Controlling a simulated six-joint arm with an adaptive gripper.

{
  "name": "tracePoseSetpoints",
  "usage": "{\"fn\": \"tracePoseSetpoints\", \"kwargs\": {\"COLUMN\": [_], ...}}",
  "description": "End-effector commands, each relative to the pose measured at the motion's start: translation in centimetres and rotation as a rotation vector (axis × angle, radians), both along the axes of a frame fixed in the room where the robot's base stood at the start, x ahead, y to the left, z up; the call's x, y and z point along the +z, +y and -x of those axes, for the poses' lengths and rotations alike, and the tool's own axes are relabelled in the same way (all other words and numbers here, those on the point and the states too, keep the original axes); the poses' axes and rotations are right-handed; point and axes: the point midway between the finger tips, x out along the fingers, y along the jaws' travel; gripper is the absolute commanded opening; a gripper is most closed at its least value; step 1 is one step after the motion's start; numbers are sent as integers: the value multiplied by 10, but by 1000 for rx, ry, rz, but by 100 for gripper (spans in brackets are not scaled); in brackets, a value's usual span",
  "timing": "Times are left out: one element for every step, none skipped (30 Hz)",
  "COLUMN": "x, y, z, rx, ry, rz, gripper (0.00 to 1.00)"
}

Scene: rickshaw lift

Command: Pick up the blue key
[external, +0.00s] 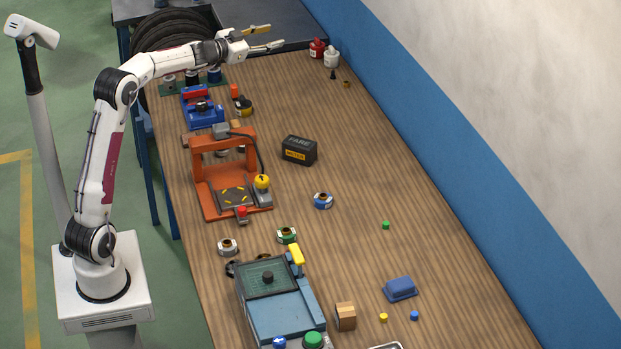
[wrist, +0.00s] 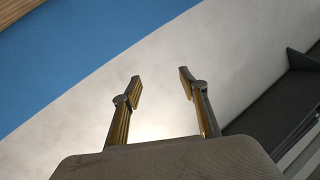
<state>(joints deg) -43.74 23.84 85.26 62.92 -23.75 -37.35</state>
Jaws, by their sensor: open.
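No thing in the external view can be made out clearly as a key. A blue-and-white ring-shaped piece with a dark knob (external: 322,201) stands alone near the table's middle. A small blue piece (external: 414,315) lies at the front right. I cannot tell which of these, if either, is the blue key. My gripper (external: 276,36) is raised above the far end of the table, open and empty, far from both pieces. In the wrist view my gripper (wrist: 159,76) has its fingers apart, with only wall behind them.
An orange frame (external: 224,141), a black fare box (external: 299,150) and a blue machine (external: 202,107) stand on the table's left and middle. A blue-grey case (external: 282,309), a brown block (external: 345,317) and a blue box (external: 400,289) are nearer the front. The table's right side is mostly clear.

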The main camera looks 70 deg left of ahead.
Motion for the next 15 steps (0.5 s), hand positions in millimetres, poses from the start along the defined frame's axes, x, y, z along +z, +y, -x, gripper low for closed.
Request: {"fn": "tracePoseSetpoints", "kwargs": {"x": [-8,-12,-18,-21,-26,-32,-37,-42,-49,-55,-60,-68,-74,-80,-89], "y": [13,19,27,32,38,45,50,56,62,68,73,79,85,89,95], "z": [-1,-1,-2,-2,-2,-2,-1,0,1,2,4,5,8,10,12], "rx": [-9,-19,-31,-41,-50,-63,-73,-83,-98,-106,-117,-132,-141,-153,-167], "ry": [0,-2,-1,-3,-2,-2,-1,0,1,4,4,8,11,13,17], "rz": [-3,-4,-6,-8,-8,-10,-9,-8,-8,-7,-5,-3,0,3,6], "gripper": [43,43,43,43,43,43,43,43,43,43,43,43,43,43,43]}}
